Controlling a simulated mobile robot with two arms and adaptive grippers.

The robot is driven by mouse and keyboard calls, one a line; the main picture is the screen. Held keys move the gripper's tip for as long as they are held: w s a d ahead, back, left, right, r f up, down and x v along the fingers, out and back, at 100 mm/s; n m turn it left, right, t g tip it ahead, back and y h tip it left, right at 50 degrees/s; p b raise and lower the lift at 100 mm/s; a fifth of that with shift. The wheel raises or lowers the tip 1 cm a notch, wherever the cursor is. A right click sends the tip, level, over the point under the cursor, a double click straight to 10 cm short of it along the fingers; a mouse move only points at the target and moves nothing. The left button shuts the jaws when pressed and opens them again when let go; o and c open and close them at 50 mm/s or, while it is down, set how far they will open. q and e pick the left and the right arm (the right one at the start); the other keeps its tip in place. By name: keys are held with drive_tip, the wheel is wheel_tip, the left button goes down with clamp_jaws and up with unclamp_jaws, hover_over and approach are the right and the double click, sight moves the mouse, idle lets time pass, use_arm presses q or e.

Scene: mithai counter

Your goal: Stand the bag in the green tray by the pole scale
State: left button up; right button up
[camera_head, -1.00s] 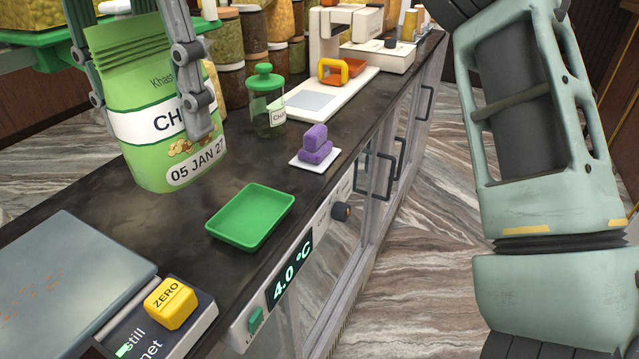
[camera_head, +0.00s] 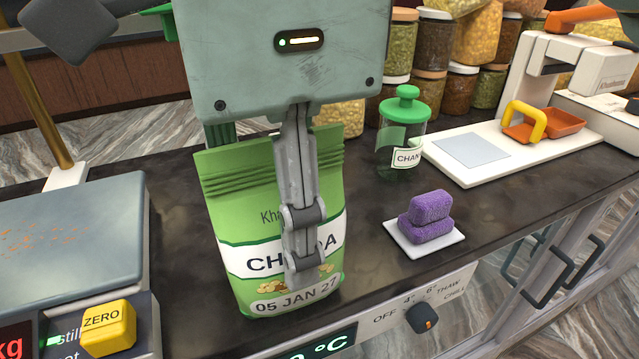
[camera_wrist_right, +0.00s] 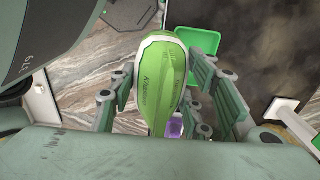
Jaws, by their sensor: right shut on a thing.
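The bag (camera_head: 262,262) is a green pouch with a white label reading "05 JAN 27". It hangs roughly upright in front of the counter surface in the head view. My right gripper (camera_head: 300,262) is shut on the bag, with one finger across its front. In the right wrist view the bag (camera_wrist_right: 160,85) sits between the fingers (camera_wrist_right: 165,100). The green tray (camera_wrist_right: 200,40) shows partly beyond the bag there; the bag hides it in the head view. Whether the bag touches anything below cannot be told. The pole scale (camera_head: 75,225) stands at left. My left gripper is not in view.
Purple blocks on a white dish (camera_head: 455,248) sit right of the bag. The counter's front edge carries a knob (camera_head: 422,318). A yellow ZERO button (camera_head: 108,328) is at lower left.

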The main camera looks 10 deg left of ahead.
drive_tip(key=w+a+f+p, duration=0.1)
drive_tip(key=w+f, duration=0.1)
drive_tip(key=w+f+p, duration=0.1)
drive_tip(key=w+f, duration=0.1)
drive_tip(key=w+a+f+p, duration=0.1)
drive_tip(key=w+f, duration=0.1)
drive_tip(key=f, duration=0.1)
drive_tip(key=shift+a, duration=0.3)
drive_tip(key=shift+w+d+f, duration=0.1)
drive_tip(key=shift+w+f, duration=0.05)
drive_tip(key=shift+f, duration=0.3)
drive_tip(key=shift+f, duration=0.15)
drive_tip(key=o, duration=1.3)
